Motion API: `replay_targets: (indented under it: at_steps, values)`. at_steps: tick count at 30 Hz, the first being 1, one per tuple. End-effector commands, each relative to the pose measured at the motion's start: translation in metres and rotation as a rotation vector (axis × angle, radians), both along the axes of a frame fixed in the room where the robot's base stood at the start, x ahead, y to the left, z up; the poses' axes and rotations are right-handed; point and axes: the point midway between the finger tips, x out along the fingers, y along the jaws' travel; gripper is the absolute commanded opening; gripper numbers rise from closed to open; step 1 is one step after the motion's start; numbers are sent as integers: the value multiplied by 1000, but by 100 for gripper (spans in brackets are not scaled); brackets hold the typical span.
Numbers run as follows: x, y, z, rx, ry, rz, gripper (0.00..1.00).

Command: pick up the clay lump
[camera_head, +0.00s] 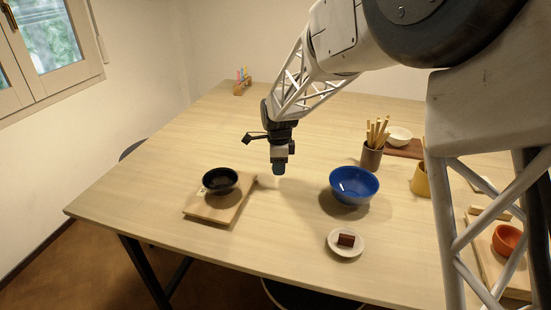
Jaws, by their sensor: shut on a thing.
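My gripper (279,163) hangs pointing down above the middle of the table, between the black bowl and the blue bowl. It is shut on a small blue-grey lump, which I take as the clay lump (278,169). The lump shows just below the jaws, apart from both bowls. The jaws hide its upper part. It seems to be a little above the table, but the exact height is hard to tell.
A black bowl (220,180) sits on a wooden board (208,210) at left. A blue bowl (354,185) stands at right, with a white plate (345,253) bearing a brown block in front. A brown cup (372,156) holds several sticks. The table's back left is mostly clear.

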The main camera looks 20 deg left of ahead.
Motion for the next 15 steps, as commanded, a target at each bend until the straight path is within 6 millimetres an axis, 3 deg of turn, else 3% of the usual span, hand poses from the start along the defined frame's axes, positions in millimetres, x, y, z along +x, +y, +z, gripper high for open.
replay_targets:
  at_steps: [6, 15]
  values:
    - [-28, -16, 4, 0, -1, 0, 16]
    - [-52, -29, 6, 0, -1, 0, 16]
